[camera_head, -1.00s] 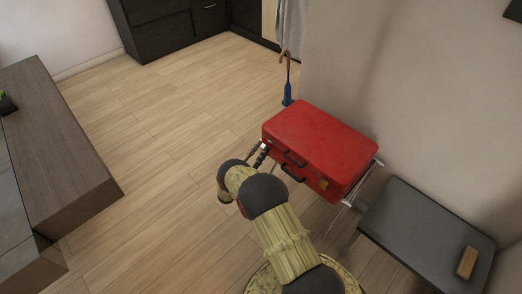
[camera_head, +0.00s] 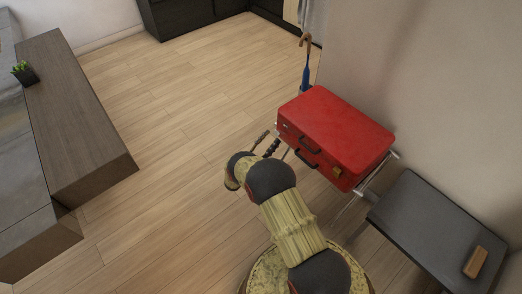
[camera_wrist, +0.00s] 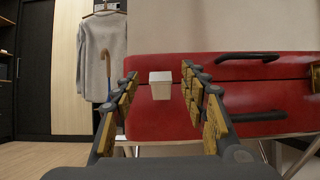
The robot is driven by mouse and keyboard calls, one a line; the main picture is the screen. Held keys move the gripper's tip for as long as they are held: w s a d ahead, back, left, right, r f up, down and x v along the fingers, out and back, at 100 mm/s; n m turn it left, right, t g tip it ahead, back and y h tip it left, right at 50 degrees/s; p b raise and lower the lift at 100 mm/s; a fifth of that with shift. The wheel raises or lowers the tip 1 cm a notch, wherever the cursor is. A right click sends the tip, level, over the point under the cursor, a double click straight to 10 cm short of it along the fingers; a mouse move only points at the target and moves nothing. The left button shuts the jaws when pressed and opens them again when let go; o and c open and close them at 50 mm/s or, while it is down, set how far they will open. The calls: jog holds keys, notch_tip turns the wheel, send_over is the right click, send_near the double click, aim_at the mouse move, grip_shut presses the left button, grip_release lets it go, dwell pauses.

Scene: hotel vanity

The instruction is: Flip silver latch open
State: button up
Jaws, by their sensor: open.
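A closed red suitcase (camera_head: 335,126) lies flat on a metal folding stand, and its front fills much of the wrist view (camera_wrist: 155,120). The silver latch (camera_wrist: 160,86) shows as a small pale grey block on the left part of the suitcase front. My gripper (camera_head: 268,141) is in front of the suitcase's left end. In the wrist view its two fingers (camera_wrist: 160,92) are spread, with the latch seen between them. They look apart from the latch, though the exact distance is hard to tell. Nothing is held.
Black handles (camera_wrist: 252,56) and a brass latch (camera_wrist: 262,116) are further right on the suitcase. A dark bench (camera_head: 430,225) with a wooden block (camera_head: 475,262) stands to the right. A blue umbrella (camera_head: 305,78) is behind the suitcase. The floor to the left is clear.

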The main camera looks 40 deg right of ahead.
jog(key=v, duration=0.8)
dwell(0.5)
